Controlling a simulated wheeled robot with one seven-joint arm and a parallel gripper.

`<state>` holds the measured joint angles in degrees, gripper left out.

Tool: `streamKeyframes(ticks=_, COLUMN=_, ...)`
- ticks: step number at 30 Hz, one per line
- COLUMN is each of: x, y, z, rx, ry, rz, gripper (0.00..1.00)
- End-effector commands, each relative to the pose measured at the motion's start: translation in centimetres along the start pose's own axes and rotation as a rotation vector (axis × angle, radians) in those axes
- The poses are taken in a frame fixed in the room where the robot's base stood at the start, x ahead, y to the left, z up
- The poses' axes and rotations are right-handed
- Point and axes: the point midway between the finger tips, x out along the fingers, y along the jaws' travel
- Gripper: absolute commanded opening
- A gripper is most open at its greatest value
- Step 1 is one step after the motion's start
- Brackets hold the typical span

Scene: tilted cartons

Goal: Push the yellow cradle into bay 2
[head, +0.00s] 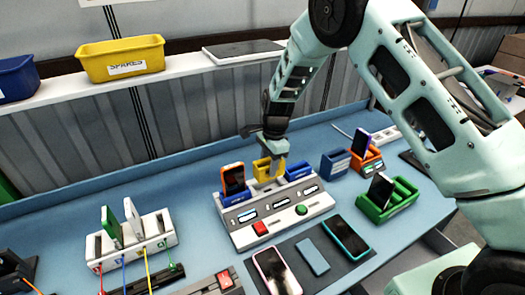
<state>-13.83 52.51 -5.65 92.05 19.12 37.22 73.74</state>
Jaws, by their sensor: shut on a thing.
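The yellow cradle (262,171) is at the middle bay of the grey dock (262,230), between two blue cradles. I cannot tell how deep it sits, and its bay label is too small to read. My gripper (277,163) reaches down from above and is shut on the yellow cradle, covering part of its right side. The left blue cradle (233,198) holds an orange-edged phone (233,178). The right blue cradle (298,171) looks empty.
A red button (261,228) and a green button (301,210) are on the dock's front. Phones lie on a dark mat (325,262) in front. A green cradle (400,198) with a phone stands right. A white charging rack (150,230) stands left. A shelf runs behind.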

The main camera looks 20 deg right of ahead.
Motion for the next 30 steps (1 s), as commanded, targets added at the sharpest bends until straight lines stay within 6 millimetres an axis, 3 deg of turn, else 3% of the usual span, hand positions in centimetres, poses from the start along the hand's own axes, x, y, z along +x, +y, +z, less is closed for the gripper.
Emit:
streamKeyframes(ticks=11, x=0.9, y=0.0, z=-0.1, rx=-0.001, ry=0.0, rz=0.0, gripper=0.18)
streamKeyframes(ticks=30, x=5.1, y=0.0, z=-0.6, rx=0.0, ry=0.001, rz=0.0, gripper=0.18)
